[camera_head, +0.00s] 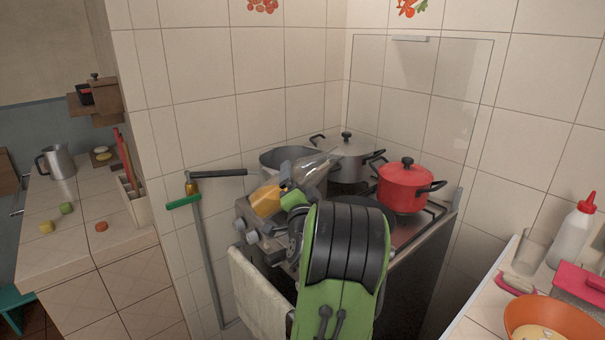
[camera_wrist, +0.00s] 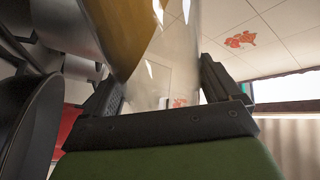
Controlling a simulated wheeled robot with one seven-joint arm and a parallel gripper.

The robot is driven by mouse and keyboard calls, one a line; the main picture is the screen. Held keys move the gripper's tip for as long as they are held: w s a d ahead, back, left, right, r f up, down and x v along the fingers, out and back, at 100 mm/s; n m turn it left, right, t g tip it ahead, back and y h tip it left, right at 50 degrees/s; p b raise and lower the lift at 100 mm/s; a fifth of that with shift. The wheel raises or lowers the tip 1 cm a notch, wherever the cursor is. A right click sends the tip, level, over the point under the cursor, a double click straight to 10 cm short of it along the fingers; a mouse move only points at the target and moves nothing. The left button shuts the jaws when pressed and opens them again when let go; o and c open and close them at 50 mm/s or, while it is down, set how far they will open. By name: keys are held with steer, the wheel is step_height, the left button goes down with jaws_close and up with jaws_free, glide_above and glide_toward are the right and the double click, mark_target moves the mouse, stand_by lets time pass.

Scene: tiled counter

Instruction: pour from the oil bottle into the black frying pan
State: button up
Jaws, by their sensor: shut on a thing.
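The oil bottle (camera_head: 265,201), clear glass with yellow oil, is lying well tilted over the stove. Its oil is gathered toward the left and the clear part reaches up to the right. My gripper (camera_head: 292,180) is shut on it. In the wrist view, the clear glass (camera_wrist: 165,70) sits between the two fingers, with amber oil at the upper left. The black frying pan (camera_head: 372,206) is on the stove, right of the bottle and mostly hidden behind my arm. I see no oil stream, and the bottle's mouth is not clear.
A grey pot (camera_head: 347,158) with a lid and a red lidded pot (camera_head: 404,186) stand behind and right of the pan. An open metal pot (camera_head: 283,160) is close behind the bottle. A right counter holds an orange bowl (camera_head: 553,318) and a white squeeze bottle (camera_head: 574,236).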

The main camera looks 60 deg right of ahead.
steer(key=shift+w+r+m+p, duration=0.2)
steer(key=shift+r+m+p, duration=0.1)
steer(key=shift+m+p, duration=0.3)
steer(key=p, duration=0.2)
steer(key=r+m+h+p, duration=0.1)
steer(key=p, duration=0.1)
steer(key=shift+w+a+r+m+g, duration=0.2)
steer(key=shift+w+m+g, duration=0.1)
steer(key=shift+w+g, duration=0.1)
steer(key=shift+w+a+m+g+p, duration=0.1)
steer(key=shift+w+m+g+p, duration=0.05)
steer(key=shift+m+p, duration=0.45)
steer(key=shift+w+m+g+p, duration=0.1)
steer(key=shift+m+g+p, duration=0.05)
steer(key=shift+m+p, duration=0.4)
steer(key=r+m+g+h+p, duration=0.1)
steer(key=m+p, duration=0.1)
steer(key=shift+w+r+m+p, duration=0.1)
steer(key=shift+m+p, duration=0.15)
steer(key=shift+p, duration=0.1)
steer(key=shift+a+m+g+h, duration=0.15)
steer(key=shift+m+g+h, duration=0.25)
steer(key=shift+m, duration=0.7)
